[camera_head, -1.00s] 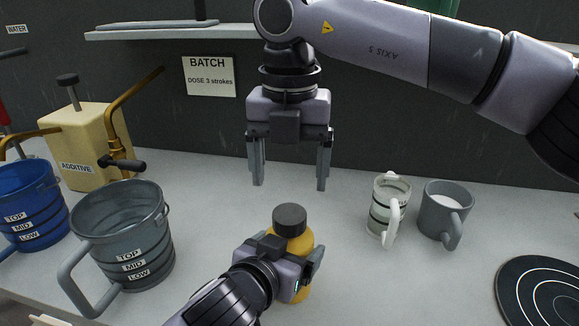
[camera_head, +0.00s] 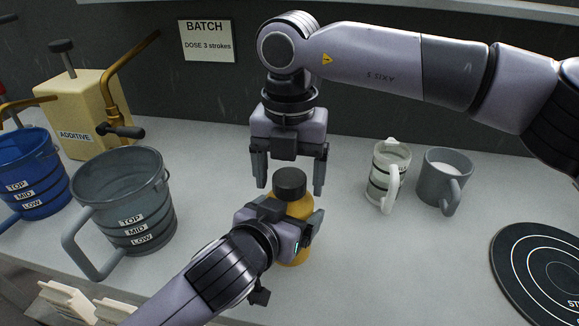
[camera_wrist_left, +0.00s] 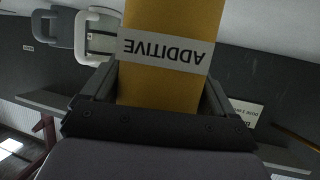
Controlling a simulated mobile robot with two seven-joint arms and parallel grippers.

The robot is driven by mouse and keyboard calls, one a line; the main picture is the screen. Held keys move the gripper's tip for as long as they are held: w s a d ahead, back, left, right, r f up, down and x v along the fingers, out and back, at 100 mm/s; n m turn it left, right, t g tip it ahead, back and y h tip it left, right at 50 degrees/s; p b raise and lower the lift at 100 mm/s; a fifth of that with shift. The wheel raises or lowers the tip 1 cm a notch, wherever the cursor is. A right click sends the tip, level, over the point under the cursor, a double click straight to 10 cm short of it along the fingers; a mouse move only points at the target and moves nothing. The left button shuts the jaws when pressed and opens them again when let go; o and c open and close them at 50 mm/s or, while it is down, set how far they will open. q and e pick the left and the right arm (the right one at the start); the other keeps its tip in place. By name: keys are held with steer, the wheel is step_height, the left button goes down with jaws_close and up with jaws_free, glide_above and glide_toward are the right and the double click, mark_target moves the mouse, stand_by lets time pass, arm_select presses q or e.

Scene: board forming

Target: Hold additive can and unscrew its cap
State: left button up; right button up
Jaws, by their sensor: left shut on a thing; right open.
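The additive can (camera_head: 300,208) is a yellow bottle with a dark grey cap (camera_head: 290,183), standing upright in the middle of the counter. My left gripper (camera_head: 294,222) is shut around the can's body below the cap. In the left wrist view the yellow can (camera_wrist_left: 172,82) sits between the fingers, its ADDITIVE label upside down. My right gripper (camera_head: 290,180) points straight down, open, with its fingers apart on either side of the cap. Its fingertips are near cap height; whether they touch the cap I cannot tell. The can's lower part is mostly hidden by my left gripper.
A grey jug (camera_head: 128,205) and a blue jug (camera_head: 30,180) stand left, before a yellow ADDITIVE dispenser (camera_head: 80,115). A clear mug (camera_head: 386,180) and a grey mug (camera_head: 444,180) stand right. A black ringed disc (camera_head: 535,265) lies front right. Counter between is clear.

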steer(key=c, duration=1.1)
steer(key=shift+n, duration=1.7)
steer(key=o, duration=1.2)
steer(key=shift+c, duration=0.2)
steer(key=shift+r, duration=0.15)
step_height(320, 180, up, 4)
steer(key=shift+r, duration=0.15)
steer(key=shift+c, duration=0.3)
step_height(320, 180, up, 3)
steer(key=m, duration=0.3)
steer(key=shift+f, duration=3.8)
